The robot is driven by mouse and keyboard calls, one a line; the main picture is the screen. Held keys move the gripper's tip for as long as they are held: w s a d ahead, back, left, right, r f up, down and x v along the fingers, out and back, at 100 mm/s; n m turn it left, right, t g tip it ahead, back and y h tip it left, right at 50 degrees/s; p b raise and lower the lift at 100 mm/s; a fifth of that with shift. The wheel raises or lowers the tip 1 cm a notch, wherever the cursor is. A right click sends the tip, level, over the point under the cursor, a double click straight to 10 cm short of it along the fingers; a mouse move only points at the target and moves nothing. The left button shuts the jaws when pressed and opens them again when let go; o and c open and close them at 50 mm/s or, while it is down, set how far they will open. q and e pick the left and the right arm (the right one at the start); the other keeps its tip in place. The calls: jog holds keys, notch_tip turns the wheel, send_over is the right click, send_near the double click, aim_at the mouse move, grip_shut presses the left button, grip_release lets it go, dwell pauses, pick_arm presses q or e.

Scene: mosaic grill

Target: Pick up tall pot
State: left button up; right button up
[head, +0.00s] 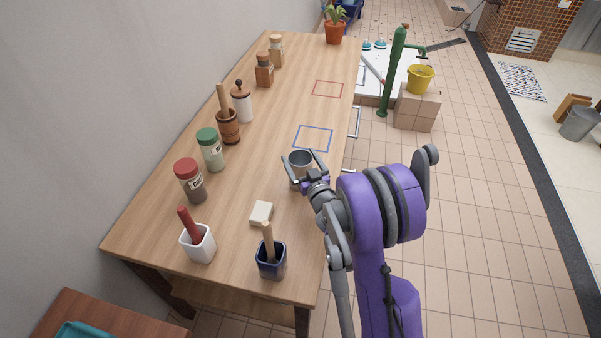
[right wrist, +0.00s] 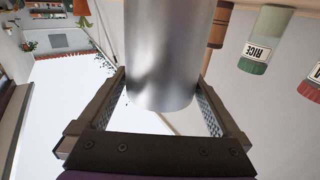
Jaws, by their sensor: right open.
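The tall pot (head: 300,158) is a grey metal cylinder standing on the wooden table near its right edge, just in front of the blue square outline. My right gripper (head: 303,170) is open at the pot, with one finger on each side of it. In the right wrist view the shiny pot (right wrist: 170,50) fills the space between the two spread fingers, and gaps show beside it. The gripper hides the pot's lower part in the head view. My left gripper is not in view.
A cream block (head: 261,213), a blue cup (head: 271,262) and a white cup (head: 198,245) stand nearer on the table (head: 300,100). Red-lidded (head: 190,182) and green-lidded (head: 211,151) jars line the left side. The table beyond the pot is clear, with blue and red outlines.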

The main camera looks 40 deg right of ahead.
aim_at(296, 152)
jog(key=x, duration=0.3)
jog(key=shift+w, duration=0.15)
grip_shut()
dwell(0.3)
